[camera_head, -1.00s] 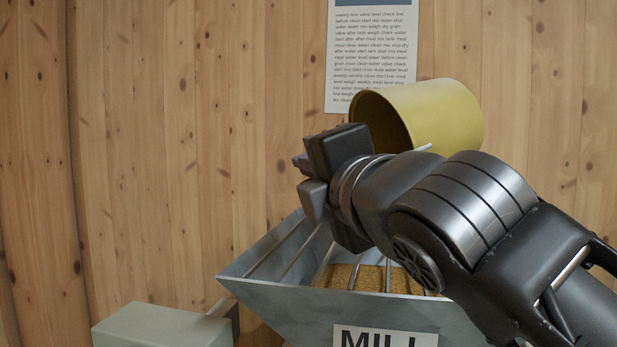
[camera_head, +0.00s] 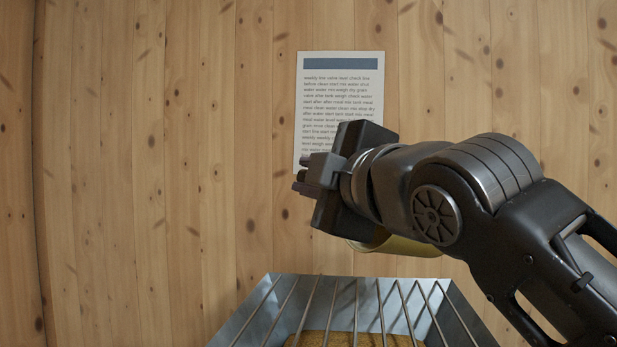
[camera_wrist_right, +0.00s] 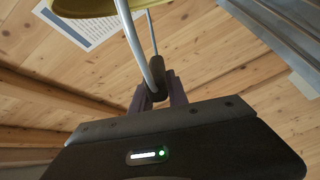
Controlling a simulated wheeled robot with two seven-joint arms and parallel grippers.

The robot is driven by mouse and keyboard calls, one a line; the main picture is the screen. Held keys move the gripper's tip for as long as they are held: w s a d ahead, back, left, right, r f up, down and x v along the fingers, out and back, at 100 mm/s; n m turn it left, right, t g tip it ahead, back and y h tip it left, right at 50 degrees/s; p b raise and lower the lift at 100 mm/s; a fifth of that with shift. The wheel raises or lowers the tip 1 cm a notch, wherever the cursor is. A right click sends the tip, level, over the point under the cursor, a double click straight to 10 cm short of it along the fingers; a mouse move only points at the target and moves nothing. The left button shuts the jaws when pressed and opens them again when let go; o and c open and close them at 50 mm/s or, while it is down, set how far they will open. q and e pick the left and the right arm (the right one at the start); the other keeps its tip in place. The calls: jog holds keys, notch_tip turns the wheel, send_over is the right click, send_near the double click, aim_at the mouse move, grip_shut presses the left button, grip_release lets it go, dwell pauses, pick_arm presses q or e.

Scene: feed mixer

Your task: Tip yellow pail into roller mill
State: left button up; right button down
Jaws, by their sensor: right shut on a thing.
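The yellow pail (camera_head: 405,246) is mostly hidden behind my right arm in the head view; only its lower edge shows, above and behind the roller mill's hopper. In the right wrist view part of the pail (camera_wrist_right: 85,7) shows at the top edge, with its wire handle running down from it. My right gripper (camera_head: 304,178) is shut on the handle's dark grip (camera_wrist_right: 157,80). The pail's tilt and contents cannot be told. The mill's grey hopper (camera_head: 250,308) has bars across its top and golden grain (camera_head: 350,340) below them. My left gripper is out of view.
A plank wall (camera_head: 150,150) stands behind, with a printed notice (camera_head: 340,68) on it, partly covered by my gripper. The space left of my gripper, above the hopper, is clear.

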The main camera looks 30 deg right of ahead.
jog(key=d+r+m+p, duration=0.1)
jog(key=r+p, duration=0.1)
jog(key=r, duration=0.1)
jog(key=d+r+m+p, duration=0.1)
jog(key=shift+s+d+r+m, duration=0.1)
jog(key=shift+d+r+m, duration=0.1)
jog(key=shift+d+m, duration=0.15)
jog(key=d+r+m, duration=0.5)
jog(key=r, duration=0.1)
jog(key=shift+s+d, duration=0.15)
jog(key=shift+s, duration=0.05)
jog(key=d+m, duration=0.6)
jog(key=d, duration=0.1)
jog(key=shift+s+r+m, duration=0.2)
jog(key=shift+r+m, duration=0.15)
jog(key=shift+r, duration=0.05)
jog(key=shift+a, duration=0.1)
jog(key=shift+r, duration=0.1)
